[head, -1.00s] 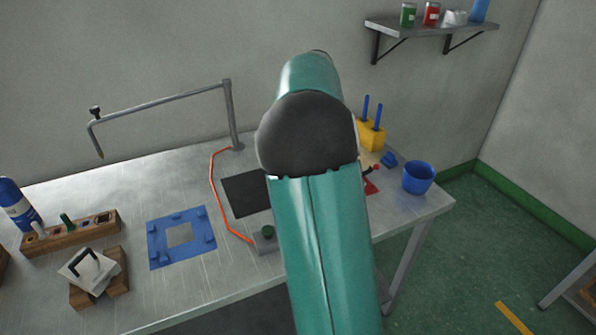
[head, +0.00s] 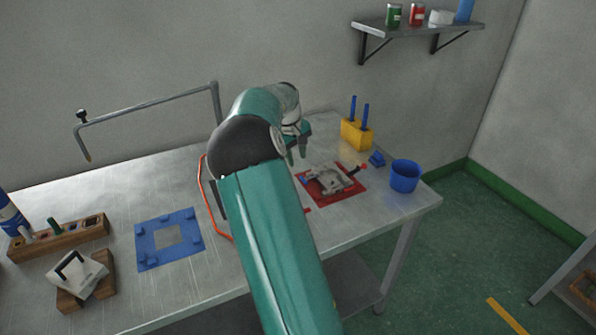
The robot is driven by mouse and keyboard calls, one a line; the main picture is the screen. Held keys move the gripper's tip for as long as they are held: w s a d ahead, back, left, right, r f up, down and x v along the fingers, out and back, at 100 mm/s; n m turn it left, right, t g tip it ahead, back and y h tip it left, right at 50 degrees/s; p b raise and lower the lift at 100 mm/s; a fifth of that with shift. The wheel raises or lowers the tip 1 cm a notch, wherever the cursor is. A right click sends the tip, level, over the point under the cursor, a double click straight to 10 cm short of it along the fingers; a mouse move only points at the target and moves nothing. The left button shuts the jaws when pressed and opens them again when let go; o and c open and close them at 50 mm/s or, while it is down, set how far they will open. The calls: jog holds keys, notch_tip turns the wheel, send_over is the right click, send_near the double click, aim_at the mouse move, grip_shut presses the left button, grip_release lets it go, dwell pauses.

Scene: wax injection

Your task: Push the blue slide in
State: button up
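A grey metal mould (head: 332,180) lies on a red plate (head: 345,200) on the right part of the table. A small blue piece (head: 304,178) shows at the mould's left side and looks like the blue slide; it is too small to tell how far out it sits. A red-tipped lever (head: 358,170) sticks out at the mould's right. My gripper (head: 297,157) hangs just above and behind the mould's left end, pointing down. Its two fingers look apart with nothing between them. My arm hides the table left of the red plate.
A yellow block with blue rods (head: 357,133), a small blue block (head: 377,159) and a blue cup (head: 405,176) stand to the right. A blue frame plate (head: 150,245), a wooden rack (head: 60,238) and a clamp arm (head: 150,103) are left.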

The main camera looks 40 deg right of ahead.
aim_at(309, 178)
jog(key=f, duration=0.4)
jog(key=d+f, duration=0.1)
jog(key=f, duration=0.2)
jog(key=shift+d, duration=0.1)
jog(key=shift+c, duration=0.2)
grip_shut()
